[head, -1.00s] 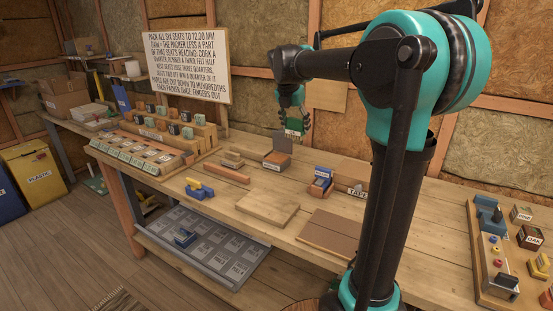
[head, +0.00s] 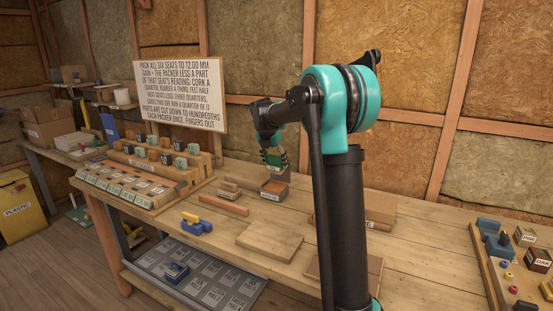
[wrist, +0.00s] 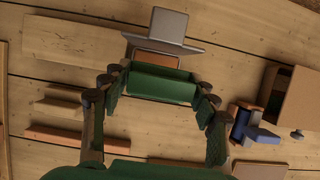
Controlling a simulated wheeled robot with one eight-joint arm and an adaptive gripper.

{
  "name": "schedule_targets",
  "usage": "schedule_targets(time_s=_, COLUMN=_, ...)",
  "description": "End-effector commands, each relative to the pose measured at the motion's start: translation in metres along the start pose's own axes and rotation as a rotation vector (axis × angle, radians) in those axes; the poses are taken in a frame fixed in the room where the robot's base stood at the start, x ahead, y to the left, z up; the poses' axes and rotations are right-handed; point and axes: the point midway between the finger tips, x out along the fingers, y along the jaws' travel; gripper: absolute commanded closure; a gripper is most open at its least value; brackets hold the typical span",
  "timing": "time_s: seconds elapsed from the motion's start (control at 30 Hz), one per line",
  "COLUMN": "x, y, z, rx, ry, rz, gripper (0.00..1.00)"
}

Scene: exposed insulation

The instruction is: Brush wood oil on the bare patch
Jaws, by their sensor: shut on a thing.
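My gripper (head: 273,156) is shut on a small green block (wrist: 160,84), held between its fingers above the bench. In the head view the gripper hangs close to an open, labelled box (head: 274,190) with a brown inside. In the wrist view the block overlaps part of a brown-orange thing with a grey plate (wrist: 162,30) behind it. I cannot make out a brush or a wood oil container. A flat pale board (head: 270,241) lies on the bench; I cannot tell whether it bears the bare patch.
The sign (head: 180,97) speaks of packing six seats. A stepped rack (head: 160,165) of small blocks stands at the left. A blue-and-yellow tool (head: 196,224) and a reddish strip (head: 224,205) lie nearby. A tray of parts (head: 490,265) is at the right. My arm hides part of the bench.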

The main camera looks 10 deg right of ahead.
Motion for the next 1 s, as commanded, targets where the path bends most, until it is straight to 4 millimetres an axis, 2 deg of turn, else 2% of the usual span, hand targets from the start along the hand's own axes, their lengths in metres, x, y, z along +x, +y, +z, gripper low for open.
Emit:
schedule_targets(time_s=0.6, x=0.048, y=0.002, z=-0.018, rx=0.0, ry=0.0, rz=0.0, gripper=0.63)
schedule_targets(time_s=1.0, x=0.058, y=0.001, z=-0.022, rx=0.0, ry=0.0, rz=0.0, gripper=0.63)
